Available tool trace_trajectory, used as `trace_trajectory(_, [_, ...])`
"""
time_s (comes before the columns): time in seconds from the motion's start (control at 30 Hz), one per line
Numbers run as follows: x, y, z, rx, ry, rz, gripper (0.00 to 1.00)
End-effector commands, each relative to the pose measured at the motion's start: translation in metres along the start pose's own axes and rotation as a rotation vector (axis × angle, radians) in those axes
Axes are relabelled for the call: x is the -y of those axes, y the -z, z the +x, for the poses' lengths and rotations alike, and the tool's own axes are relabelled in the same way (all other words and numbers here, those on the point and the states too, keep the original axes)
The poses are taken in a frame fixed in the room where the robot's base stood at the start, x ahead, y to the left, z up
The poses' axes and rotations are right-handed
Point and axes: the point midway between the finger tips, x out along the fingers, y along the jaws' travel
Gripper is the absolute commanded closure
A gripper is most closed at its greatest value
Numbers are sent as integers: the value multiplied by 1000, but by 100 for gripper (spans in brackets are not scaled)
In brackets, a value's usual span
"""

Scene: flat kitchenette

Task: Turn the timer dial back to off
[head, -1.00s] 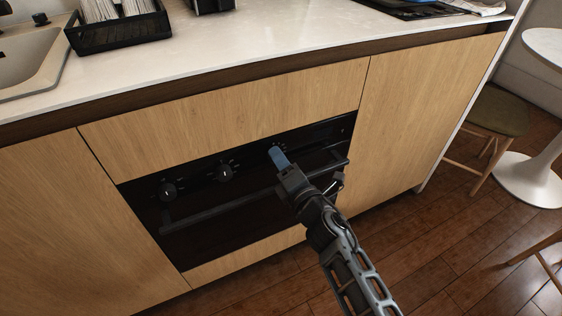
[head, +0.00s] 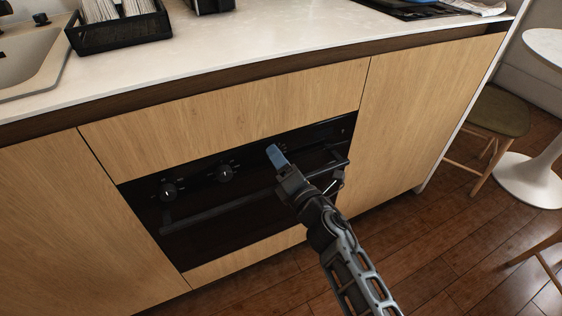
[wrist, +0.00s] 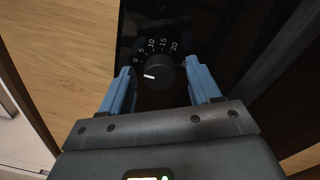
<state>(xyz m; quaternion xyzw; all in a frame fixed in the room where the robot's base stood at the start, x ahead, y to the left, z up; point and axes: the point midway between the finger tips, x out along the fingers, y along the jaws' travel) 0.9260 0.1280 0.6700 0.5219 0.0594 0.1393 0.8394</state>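My gripper (wrist: 160,68) is open, with one blue finger on each side of the dial. Gaps show between the fingers and the dial, so it is not gripped. In the head view my gripper (head: 276,156) is at the right part of the oven panel and hides the timer dial.
Two other black knobs, the left knob (head: 168,191) and the middle knob (head: 225,173), are on the same panel. The oven handle bar (head: 220,206) runs just below. A white counter (head: 270,45) overhangs above. Wooden floor (head: 450,245) is open at right.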

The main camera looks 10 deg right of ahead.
Motion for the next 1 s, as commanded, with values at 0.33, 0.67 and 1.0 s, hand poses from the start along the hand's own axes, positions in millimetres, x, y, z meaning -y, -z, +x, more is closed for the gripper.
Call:
trace_trajectory(0.33, [0, 0, -6, 0, 1, 1, 36])
trace_trajectory(0.67, [-1, 0, -55, 0, 1, 2, 36])
trace_trajectory(1.0, [0, 0, -78, 0, 0, 0, 36])
